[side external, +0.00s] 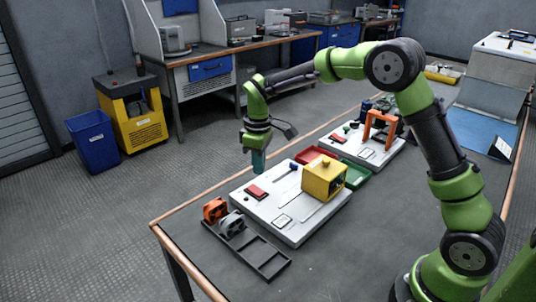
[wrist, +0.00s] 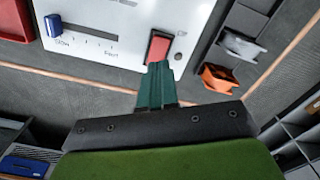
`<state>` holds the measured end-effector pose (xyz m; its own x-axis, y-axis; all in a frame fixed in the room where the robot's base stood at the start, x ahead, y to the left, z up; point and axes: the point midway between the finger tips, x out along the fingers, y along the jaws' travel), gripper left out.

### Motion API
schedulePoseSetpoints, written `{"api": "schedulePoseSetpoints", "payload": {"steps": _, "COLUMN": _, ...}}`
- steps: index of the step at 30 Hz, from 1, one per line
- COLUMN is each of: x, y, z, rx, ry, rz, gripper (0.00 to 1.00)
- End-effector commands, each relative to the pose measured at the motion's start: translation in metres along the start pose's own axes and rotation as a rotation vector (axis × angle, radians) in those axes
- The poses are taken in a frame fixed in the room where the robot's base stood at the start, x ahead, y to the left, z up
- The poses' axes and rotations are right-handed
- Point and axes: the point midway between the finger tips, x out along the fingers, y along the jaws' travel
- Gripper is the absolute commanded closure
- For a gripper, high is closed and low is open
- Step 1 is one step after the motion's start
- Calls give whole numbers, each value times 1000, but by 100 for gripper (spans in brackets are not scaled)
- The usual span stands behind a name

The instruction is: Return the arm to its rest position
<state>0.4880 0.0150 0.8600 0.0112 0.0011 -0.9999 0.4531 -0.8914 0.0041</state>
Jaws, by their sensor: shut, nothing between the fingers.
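My gripper (side external: 258,163) is shut and empty, pointing down above the far left part of a white panel board (side external: 290,228). In the wrist view its teal fingers (wrist: 156,84) are together, and their tips overlap the lower end of a red rocker switch (wrist: 159,46). I cannot tell whether they touch it. In the side view the red switch (side external: 256,191) lies just below the fingertips. My green arm reaches out over the table, bent high.
The board carries a yellow box (side external: 323,180) and a blue slider knob (wrist: 53,25). A black tray (side external: 262,262) with orange (side external: 215,209) and grey (side external: 231,223) parts lies in front. Red (side external: 314,154) and green (side external: 354,174) bins and a second board (side external: 345,150) with an orange frame (side external: 380,128) stand behind.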

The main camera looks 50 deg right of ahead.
Motion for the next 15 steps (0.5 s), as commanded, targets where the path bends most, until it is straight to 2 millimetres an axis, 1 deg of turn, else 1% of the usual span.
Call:
{"api": "schedulePoseSetpoints", "payload": {"steps": 1, "x": 7, "y": -4, "z": 5, "rx": 39, "ry": -9, "rz": -11, "gripper": 100}}
{"api": "schedulePoseSetpoints", "payload": {"steps": 2, "x": 10, "y": -7, "z": 9, "rx": 71, "ry": -12, "rz": -18, "gripper": 100}}
{"api": "schedulePoseSetpoints", "payload": {"steps": 4, "x": 4, "y": -14, "z": 20, "rx": 149, "ry": 4, "rz": -24, "gripper": 100}}
{"api": "schedulePoseSetpoints", "payload": {"steps": 8, "x": -19, "y": -29, "z": 42, "rx": 286, "ry": 56, "rz": -32, "gripper": 100}}
{"api": "schedulePoseSetpoints", "payload": {"steps": 11, "x": -41, "y": -42, "z": 63, "rx": 389, "ry": 110, "rz": -40, "gripper": 100}}
{"api": "schedulePoseSetpoints", "payload": {"steps": 14, "x": -63, "y": -57, "z": 88, "rx": 495, "ry": 178, "rz": -50, "gripper": 100}}
{"api": "schedulePoseSetpoints", "payload": {"steps": 15, "x": -72, "y": -64, "z": 99, "rx": 538, "ry": 208, "rz": -57, "gripper": 100}}
